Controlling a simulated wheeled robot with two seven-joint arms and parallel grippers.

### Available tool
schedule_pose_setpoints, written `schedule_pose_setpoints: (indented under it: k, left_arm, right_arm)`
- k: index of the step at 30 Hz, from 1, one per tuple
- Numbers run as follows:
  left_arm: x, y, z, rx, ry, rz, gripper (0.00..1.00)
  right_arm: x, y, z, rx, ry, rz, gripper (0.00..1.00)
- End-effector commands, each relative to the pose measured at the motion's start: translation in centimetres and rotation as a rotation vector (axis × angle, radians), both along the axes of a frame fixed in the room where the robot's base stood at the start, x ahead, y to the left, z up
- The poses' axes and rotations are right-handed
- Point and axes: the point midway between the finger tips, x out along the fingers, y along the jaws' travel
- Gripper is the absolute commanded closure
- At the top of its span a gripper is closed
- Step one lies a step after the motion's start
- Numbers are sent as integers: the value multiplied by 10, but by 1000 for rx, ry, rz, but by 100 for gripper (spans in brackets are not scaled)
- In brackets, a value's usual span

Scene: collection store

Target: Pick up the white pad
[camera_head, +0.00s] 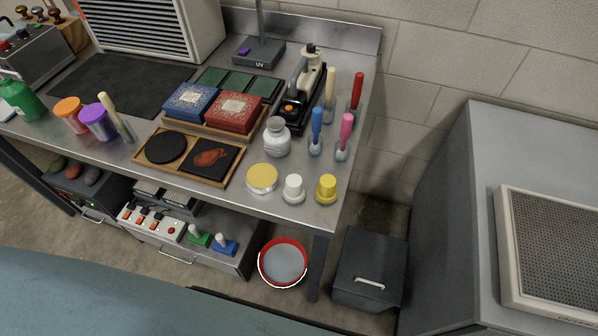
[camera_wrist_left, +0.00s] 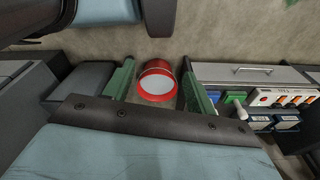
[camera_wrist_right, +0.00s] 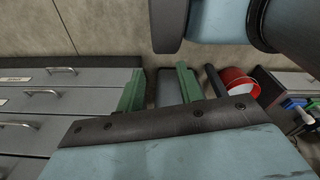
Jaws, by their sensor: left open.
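The white pad (camera_head: 293,188), a small knob-shaped piece with a round wide base, stands upright near the front right edge of the steel table (camera_head: 222,197). A round yellow-topped tin (camera_head: 262,178) is on its left and a yellow pad (camera_head: 326,188) of like shape on its right. Neither gripper shows in the head view. My left gripper (camera_wrist_left: 160,85) is open and empty, pointing down toward the floor. My right gripper (camera_wrist_right: 161,87) has its green fingers apart with nothing between them. The white pad is in neither wrist view.
Pink (camera_head: 345,136) and blue (camera_head: 316,130) handled tools and a white jar (camera_head: 277,136) stand behind the pad. A red-rimmed bucket (camera_head: 283,263) is on the floor below, beside a dark bin (camera_head: 369,269). A grey cabinet (camera_head: 540,150) stands at right.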

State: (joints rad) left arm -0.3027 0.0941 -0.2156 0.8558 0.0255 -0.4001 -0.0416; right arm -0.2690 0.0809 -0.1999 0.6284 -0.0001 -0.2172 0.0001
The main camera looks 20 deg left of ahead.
Motion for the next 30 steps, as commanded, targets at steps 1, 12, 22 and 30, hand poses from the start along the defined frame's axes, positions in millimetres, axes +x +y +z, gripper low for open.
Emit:
schedule_pose_setpoints:
  k: [1,12,22,30]
  left_arm:
    - [29,-6,21,-7,-29,-17,44]
    - [169,-62,207,-77,-163,-189,44]
    - [191,-93,356,-119,-244,-346,44]
    - [197,-127,448,-146,-339,-618,44]
  right_arm:
    - [-3,0,7,0,5,0,64]
    - [-48,-2,33,-5,72,-1,64]
    - [-20,0,50,-1,27,-1,64]
    - [-23,0,58,-1,33,-1,64]
